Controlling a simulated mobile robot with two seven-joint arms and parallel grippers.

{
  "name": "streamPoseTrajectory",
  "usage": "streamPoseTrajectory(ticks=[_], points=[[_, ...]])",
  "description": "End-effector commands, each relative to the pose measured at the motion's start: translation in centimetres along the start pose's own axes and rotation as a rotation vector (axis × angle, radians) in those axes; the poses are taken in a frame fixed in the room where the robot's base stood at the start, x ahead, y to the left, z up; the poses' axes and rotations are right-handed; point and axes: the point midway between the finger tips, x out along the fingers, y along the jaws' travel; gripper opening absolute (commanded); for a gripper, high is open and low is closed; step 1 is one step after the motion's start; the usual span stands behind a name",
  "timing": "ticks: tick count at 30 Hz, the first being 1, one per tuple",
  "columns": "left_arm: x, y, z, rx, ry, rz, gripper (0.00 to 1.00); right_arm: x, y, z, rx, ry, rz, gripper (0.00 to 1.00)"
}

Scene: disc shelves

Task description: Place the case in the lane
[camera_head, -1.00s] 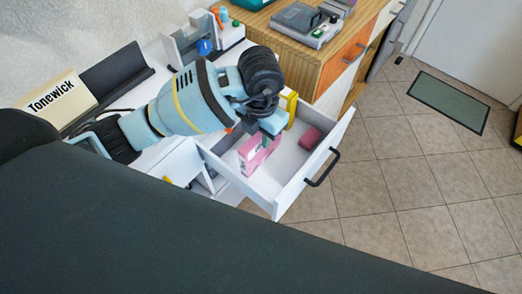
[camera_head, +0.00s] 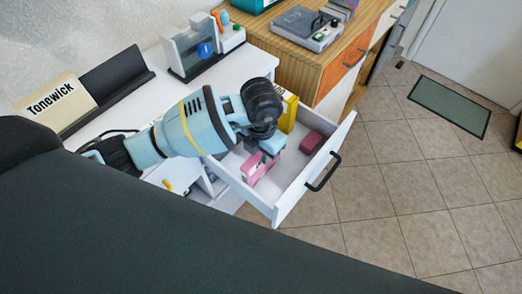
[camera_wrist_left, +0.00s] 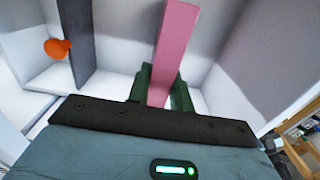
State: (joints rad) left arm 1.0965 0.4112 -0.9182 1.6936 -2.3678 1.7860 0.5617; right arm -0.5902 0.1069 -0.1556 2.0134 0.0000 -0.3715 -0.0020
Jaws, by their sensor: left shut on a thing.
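A pink case (camera_head: 256,169) stands upright inside the open white drawer (camera_head: 283,208), near its left side. My left gripper (camera_head: 268,150) is shut on the upper part of this case. In the left wrist view the pink case (camera_wrist_left: 175,38) rises between the two dark green fingers (camera_wrist_left: 162,88). Whether the case's lower edge touches the drawer floor is hidden. I cannot tell the lane's borders. My right gripper is not in view.
The white desk holds a Tonewick sign (camera_head: 52,100), a black rack (camera_head: 113,82) and a disc stand (camera_head: 192,50). A wooden cabinet (camera_head: 290,62) with devices adjoins the drawer. The left wrist view shows a dark upright strip (camera_wrist_left: 77,40) and an orange knob (camera_wrist_left: 57,48).

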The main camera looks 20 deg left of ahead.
Motion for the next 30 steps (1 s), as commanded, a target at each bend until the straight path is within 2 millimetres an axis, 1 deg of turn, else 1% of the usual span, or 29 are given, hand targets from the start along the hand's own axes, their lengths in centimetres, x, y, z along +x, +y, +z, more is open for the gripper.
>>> streamPoseTrajectory(ticks=[2, 3, 7, 16, 20, 23, 30], points=[[0.3, 0.0, 0.0, 0.000, 0.001, 0.001, 0.00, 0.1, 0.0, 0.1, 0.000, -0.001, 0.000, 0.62], [0.3, 0.0, 0.0, 0.000, 0.001, 0.001, 0.25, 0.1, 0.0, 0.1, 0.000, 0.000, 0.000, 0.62], [0.2, 0.0, 0.0, -0.001, 0.001, 0.001, 0.42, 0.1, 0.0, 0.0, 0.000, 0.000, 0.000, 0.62], [0.1, 0.0, 0.0, -0.001, 0.001, 0.000, 0.43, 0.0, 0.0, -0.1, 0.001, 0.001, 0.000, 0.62], [-0.8, 0.1, 0.1, -0.001, -0.002, 0.001, 0.43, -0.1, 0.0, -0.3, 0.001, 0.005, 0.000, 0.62], [-2.3, 0.1, 0.1, -0.001, -0.004, 0.001, 0.43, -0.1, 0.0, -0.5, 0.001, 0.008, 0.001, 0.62], [-7.2, 0.0, 0.1, 0.001, -0.004, 0.002, 0.43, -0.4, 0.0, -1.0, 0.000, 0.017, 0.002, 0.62]])
